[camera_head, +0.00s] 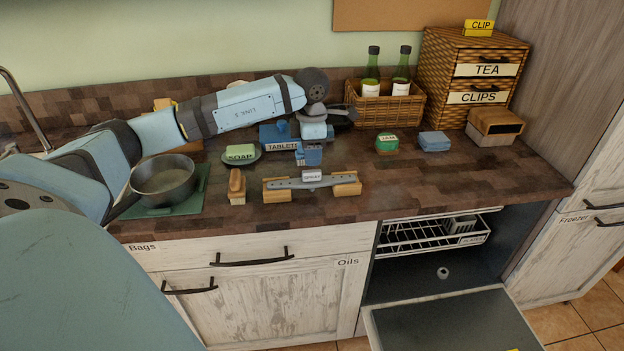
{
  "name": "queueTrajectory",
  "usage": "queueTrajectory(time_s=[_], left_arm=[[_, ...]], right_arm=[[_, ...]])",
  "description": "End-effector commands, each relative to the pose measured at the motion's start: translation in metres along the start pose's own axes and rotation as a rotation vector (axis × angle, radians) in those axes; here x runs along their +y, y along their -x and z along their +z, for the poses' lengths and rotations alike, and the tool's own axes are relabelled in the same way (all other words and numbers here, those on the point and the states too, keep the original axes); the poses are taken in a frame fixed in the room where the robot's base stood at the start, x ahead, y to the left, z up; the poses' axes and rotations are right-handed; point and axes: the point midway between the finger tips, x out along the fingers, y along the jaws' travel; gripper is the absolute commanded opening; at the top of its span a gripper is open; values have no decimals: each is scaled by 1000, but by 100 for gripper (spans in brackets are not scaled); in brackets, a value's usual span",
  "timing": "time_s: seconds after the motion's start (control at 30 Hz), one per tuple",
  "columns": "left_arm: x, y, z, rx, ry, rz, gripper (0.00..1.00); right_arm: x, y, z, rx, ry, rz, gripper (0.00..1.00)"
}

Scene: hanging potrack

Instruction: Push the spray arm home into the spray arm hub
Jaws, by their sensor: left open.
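The spray arm (280,184) is a long grey bar with a labelled white block at its middle. It lies on wooden rests (347,184) near the counter's front edge. My left gripper (309,161) points down just behind and above the bar's middle, open, and appears apart from it. The spray arm hub (443,272) seems to be the small round pale piece inside the open dishwasher, below the rack. My right gripper is not in view.
The dishwasher door (455,322) is folded down, with a wire rack (425,234) above the hub. A pan (165,179) on a green mat, soap (240,153), a brush (237,184) and a blue tablets box (277,137) stand nearby. The right front counter is clear.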

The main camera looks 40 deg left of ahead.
Motion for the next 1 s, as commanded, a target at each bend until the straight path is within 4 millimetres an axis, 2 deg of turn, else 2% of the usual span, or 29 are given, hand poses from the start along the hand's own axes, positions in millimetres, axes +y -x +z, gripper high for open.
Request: queueTrajectory(time_s=[0.27,0.6,0.83,1.0], left_arm=[[-1,-19,0,0,-1,-2,45],[-4,-63,0,0,-1,-2,45],[-3,-65,0,-2,-1,-1,45],[-3,-65,0,-2,-1,-1,6]], right_arm=[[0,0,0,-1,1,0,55],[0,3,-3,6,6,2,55],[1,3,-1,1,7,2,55],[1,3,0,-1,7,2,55]])
